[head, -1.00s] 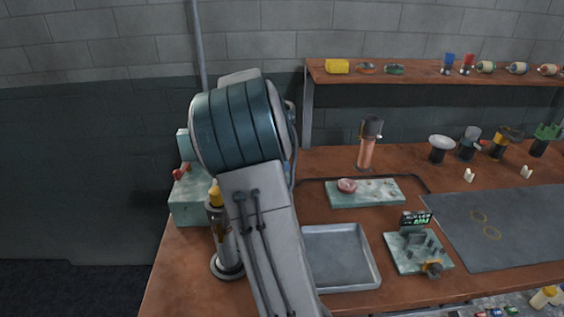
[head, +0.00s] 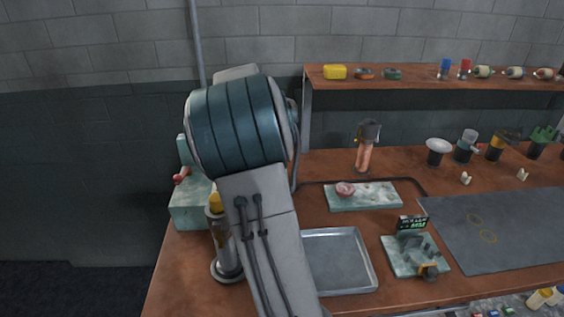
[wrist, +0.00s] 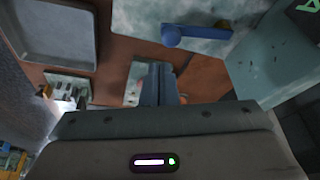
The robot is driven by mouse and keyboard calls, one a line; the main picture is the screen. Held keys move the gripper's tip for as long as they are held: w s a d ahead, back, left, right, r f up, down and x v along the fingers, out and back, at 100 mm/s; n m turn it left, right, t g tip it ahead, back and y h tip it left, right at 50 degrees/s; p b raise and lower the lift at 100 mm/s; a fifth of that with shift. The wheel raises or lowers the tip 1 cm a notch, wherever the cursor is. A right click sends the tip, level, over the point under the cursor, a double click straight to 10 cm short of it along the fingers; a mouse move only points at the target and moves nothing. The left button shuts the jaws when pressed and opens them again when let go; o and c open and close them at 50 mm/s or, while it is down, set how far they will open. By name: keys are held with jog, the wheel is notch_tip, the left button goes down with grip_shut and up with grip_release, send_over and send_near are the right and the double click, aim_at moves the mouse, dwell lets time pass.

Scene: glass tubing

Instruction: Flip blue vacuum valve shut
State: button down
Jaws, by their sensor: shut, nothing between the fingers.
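The blue vacuum valve lever (wrist: 195,33) shows in the wrist view at upper middle, lying across a pale greenish face, with a round knob at its left end. My gripper (wrist: 159,70) is shut and empty, its two fingers together. In the picture the fingertips are below and left of the lever, and a gap shows between them and it. In the head view my arm hides both the gripper and the blue lever. A pale green box (head: 190,208) with a red handle (head: 181,176) stands left of my arm.
A yellow-topped metal cylinder (head: 226,262) stands close to my arm. To the right are a grey tray (head: 366,281), a pale slab (head: 385,195), a copper-coloured torch-like tool (head: 364,156) and a small instrument board (head: 405,266). The dark mat (head: 510,215) has free room.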

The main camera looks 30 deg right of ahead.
jog(key=p+v, duration=0.3)
jog(key=v, duration=0.3)
jog(key=shift+r, duration=0.2)
jog(key=s+a+f+n+t+y, duration=0.1)
jog(key=s+a+n+t+y, duration=0.2)
jog(key=s+a+n, duration=1.6)
jog(key=s+a+y, duration=0.1)
jog(key=s+a, duration=0.1)
jog(key=s, duration=0.2)
jog(key=shift+a+f+t, duration=0.15)
jog(key=shift+a+t, duration=0.05)
jog(key=shift+t, duration=0.1)
